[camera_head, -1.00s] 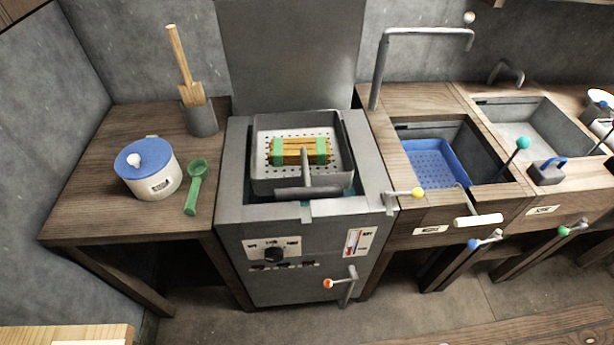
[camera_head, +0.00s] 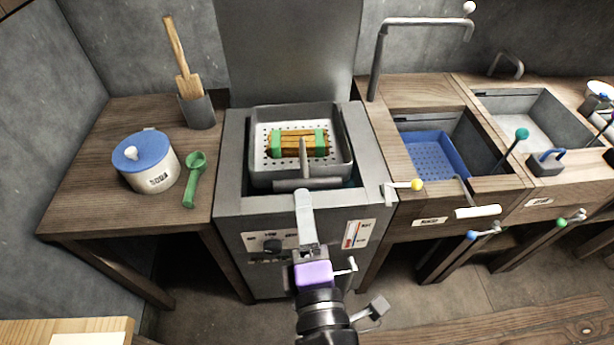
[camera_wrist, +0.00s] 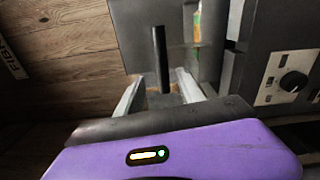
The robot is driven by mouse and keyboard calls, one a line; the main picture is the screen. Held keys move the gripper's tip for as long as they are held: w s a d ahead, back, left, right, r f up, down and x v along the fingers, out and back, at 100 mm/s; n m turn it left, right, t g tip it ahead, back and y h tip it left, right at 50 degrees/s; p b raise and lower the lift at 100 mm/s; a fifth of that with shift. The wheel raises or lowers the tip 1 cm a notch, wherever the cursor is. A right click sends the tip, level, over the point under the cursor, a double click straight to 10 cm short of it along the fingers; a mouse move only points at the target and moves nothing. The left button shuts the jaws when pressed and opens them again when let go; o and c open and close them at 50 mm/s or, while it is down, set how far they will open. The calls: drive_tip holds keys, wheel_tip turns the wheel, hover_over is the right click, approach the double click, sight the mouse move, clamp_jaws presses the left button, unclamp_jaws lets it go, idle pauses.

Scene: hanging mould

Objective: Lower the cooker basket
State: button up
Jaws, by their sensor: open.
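The cooker basket (camera_head: 343,158) is a grey perforated tray in the open top of the cooker (camera_head: 232,165). It holds a bundle of wooden strips (camera_head: 290,148) with green bands. A grey handle (camera_head: 304,156) stands at its front. My gripper (camera_head: 305,196) is in front of the handle, over the cooker's front edge. In the wrist view my gripper (camera_wrist: 160,92) is open, with its two fingers apart. A dark upright bar (camera_wrist: 161,58), apparently the handle, lines up between them. I cannot tell whether the fingers touch it.
Left of the cooker, a table holds a white pot with a blue lid (camera_head: 147,163), a green scoop (camera_head: 194,180) and a holder with a wooden paddle (camera_head: 197,110). At right is a sink with a blue basket (camera_head: 435,158). A yellow-knobbed lever (camera_head: 416,185) juts beside the cooker.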

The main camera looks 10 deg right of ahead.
sight(307, 177)
drive_tip(key=shift+n+h, duration=0.3)
drive_tip(key=w, duration=0.2)
drive_tip(key=w+p, duration=0.1)
drive_tip(key=w, duration=0.2)
drive_tip(key=w+d, duration=0.1)
drive_tip(key=w, duration=0.1)
drive_tip(key=shift+w+f, duration=0.2)
drive_tip(key=shift+w, duration=0.2)
clamp_jaws()
drive_tip(key=shift+f, duration=0.1)
idle(0.9)
